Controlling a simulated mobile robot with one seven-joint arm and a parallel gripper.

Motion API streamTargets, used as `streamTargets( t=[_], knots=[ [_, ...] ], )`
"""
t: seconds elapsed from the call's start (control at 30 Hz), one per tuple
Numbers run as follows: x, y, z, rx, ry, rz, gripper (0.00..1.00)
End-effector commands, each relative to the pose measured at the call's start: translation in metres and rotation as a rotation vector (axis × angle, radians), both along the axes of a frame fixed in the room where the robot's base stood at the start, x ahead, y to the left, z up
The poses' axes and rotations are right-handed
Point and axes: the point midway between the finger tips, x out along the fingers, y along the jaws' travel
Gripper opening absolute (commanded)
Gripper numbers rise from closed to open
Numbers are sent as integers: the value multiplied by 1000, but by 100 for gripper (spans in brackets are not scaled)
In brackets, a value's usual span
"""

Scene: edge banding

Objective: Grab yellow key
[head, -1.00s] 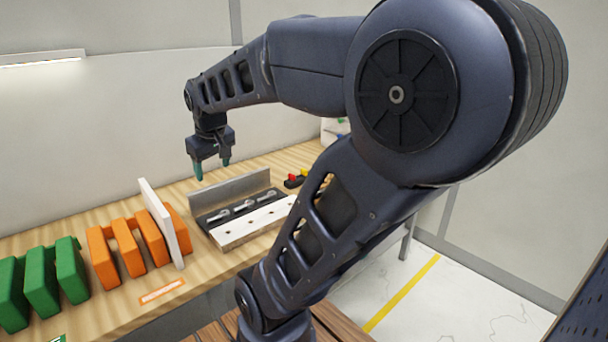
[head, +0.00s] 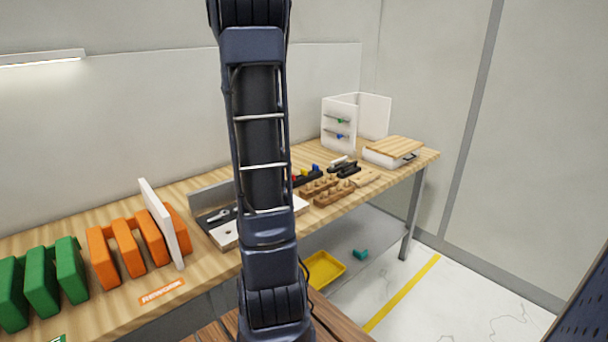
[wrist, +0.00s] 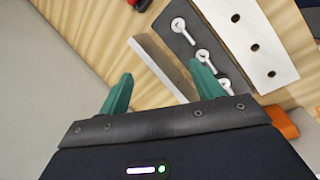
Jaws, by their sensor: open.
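A small yellow piece (head: 304,171) sits in a dark holder on the bench in the head view, just right of my arm, beside a blue piece (head: 315,168). It may be the yellow key, but it is too small to tell. No yellow thing shows in the wrist view. My gripper (wrist: 163,85) is open and empty in the wrist view, its teal fingers apart above the bench, near a grey upright plate (wrist: 160,65). My gripper is out of the head view.
Silver wrench-like parts (wrist: 203,55) lie in a dark strip beside a white drilled board (wrist: 243,35). Orange (head: 128,247) and green (head: 38,280) racks stand left. Wooden blocks (head: 333,193), a white cabinet (head: 339,110) and a wood-topped box (head: 392,151) are farther right.

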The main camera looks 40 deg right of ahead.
Motion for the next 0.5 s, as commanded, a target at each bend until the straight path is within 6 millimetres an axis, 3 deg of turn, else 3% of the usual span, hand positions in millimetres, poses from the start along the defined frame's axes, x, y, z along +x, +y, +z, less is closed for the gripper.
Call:
streamTargets(
  t=[0.2, 0.5],
  knots=[
    [25, -78, -39, -46, 119, 157, 65],
    [41, -181, -101, -84, 276, 385, 65]
  ],
)
